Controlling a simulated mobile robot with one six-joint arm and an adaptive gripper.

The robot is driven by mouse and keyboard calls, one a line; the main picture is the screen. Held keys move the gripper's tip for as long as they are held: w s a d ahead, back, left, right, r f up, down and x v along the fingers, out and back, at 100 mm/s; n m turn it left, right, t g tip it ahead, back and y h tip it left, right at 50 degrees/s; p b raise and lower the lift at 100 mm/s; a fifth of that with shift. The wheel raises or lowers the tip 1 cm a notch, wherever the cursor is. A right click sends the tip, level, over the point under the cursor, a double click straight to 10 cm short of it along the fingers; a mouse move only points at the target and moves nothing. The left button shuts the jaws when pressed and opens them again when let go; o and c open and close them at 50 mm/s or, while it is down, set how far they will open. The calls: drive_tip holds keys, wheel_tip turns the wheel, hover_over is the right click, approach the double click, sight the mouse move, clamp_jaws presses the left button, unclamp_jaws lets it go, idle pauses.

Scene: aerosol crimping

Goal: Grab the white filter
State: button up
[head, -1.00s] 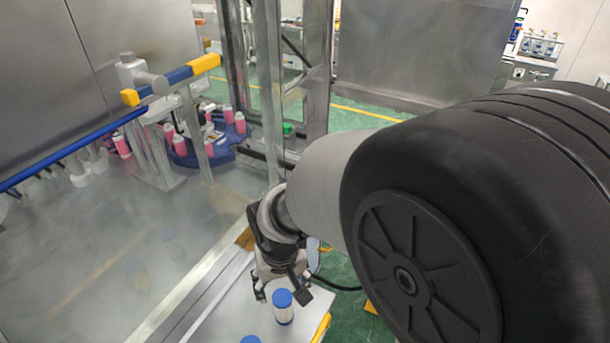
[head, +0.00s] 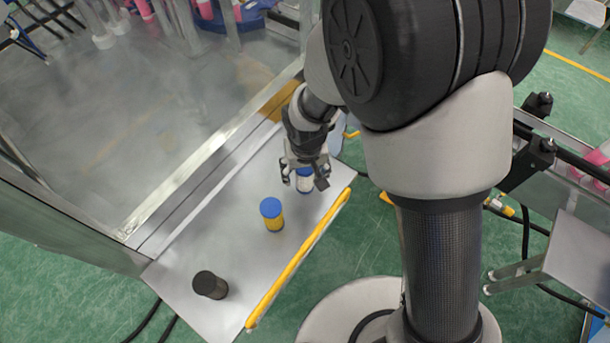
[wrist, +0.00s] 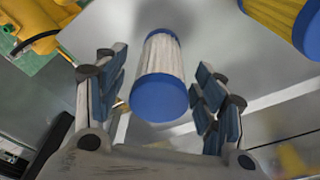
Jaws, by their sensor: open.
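The white filter (wrist: 160,60) is a pleated white cylinder with a blue cap. In the wrist view it stands between the two open fingers of my gripper (wrist: 160,98), with a visible gap on each side. In the head view my gripper (head: 304,178) is over the far end of the metal shelf, and the white filter (head: 305,183) shows partly below it, the rest hidden by the fingers. The gripper holds nothing.
A yellow filter with a blue cap (head: 272,213) stands nearer on the shelf (head: 235,245), also at the wrist view's upper right (wrist: 285,18). A black cylinder (head: 210,285) stands at the near end. A yellow strip (head: 300,258) edges the shelf's right side. A glass-like panel is at left.

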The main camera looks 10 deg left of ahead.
drive_tip(key=c, duration=1.2)
